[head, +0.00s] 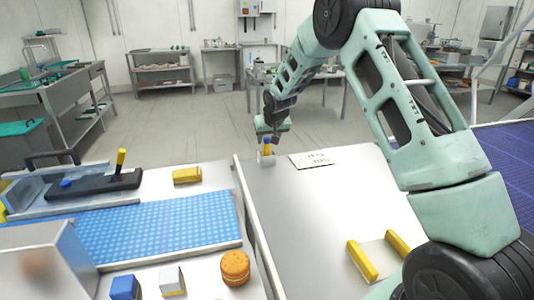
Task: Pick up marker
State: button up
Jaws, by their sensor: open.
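A small upright blue-and-yellow piece (267,149), which looks like the marker, stands in a small pale holder (266,160) near the far left edge of the right-hand white table. My gripper (267,138) is directly above it, pointing down, with its jaws open. The fingers are small in the view, and I cannot tell whether they are around the top of the piece or just over it. The lower end of the piece is hidden by the holder.
A white card with writing (311,159) lies right of the holder. Two yellow blocks on a pale plate (378,255) are nearer me. Left across a raised rail (256,225) are a blue mat (150,232), an orange round thing (235,267) and a black tray (95,186). The right table's middle is clear.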

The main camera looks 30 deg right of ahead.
aim_at(268, 142)
jog(key=shift+s+p+x, duration=0.25)
jog(key=shift+p+x, duration=0.4)
jog(key=shift+x, duration=1.65)
jog(key=shift+a+f, duration=0.1)
jog(key=shift+f, duration=0.05)
grip_shut()
